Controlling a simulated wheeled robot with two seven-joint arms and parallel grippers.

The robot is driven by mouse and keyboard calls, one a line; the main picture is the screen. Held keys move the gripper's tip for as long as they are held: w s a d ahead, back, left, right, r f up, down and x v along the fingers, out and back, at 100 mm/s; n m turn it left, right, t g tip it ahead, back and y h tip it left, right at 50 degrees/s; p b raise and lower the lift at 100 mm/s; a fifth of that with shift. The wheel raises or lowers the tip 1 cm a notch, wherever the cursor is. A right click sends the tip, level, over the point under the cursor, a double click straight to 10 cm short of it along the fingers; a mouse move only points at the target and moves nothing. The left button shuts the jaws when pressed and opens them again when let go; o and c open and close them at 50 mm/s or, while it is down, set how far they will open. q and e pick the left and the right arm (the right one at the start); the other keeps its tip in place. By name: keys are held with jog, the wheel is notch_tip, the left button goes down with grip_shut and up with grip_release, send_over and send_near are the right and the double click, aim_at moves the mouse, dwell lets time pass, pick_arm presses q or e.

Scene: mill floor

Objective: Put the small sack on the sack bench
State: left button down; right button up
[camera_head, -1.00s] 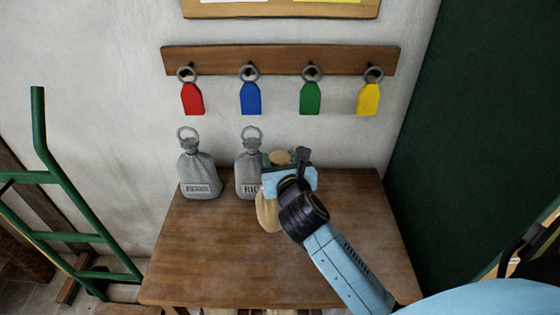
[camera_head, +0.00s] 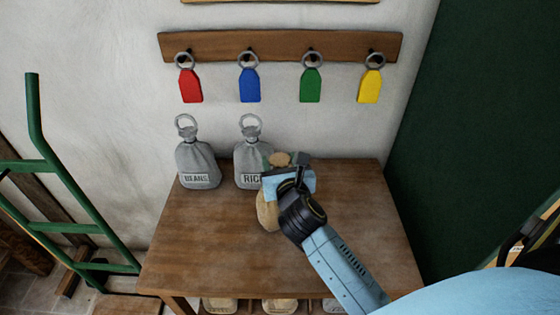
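The sack bench (camera_head: 215,255) is a brown wooden table against the wall. My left gripper is not in view.
Two grey ringed sacks stand at the bench's back left: a BEANS sack (camera_head: 198,164) and a RICE sack (camera_head: 248,160), the latter close beside my gripper. Coloured tags hang from a rail (camera_head: 280,46). A green hand truck (camera_head: 60,180) stands left. The bench's left front is clear.

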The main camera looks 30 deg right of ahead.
jog(key=shift+o, duration=1.3)
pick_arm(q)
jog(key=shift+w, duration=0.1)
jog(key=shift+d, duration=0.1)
pick_arm(e)
jog(key=shift+r, duration=0.15)
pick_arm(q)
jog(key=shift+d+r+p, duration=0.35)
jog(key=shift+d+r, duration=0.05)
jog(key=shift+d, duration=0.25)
pick_arm(e)
jog(key=v, duration=1.2)
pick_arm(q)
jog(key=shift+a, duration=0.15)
pick_arm(e)
jog(key=shift+r, duration=0.1)
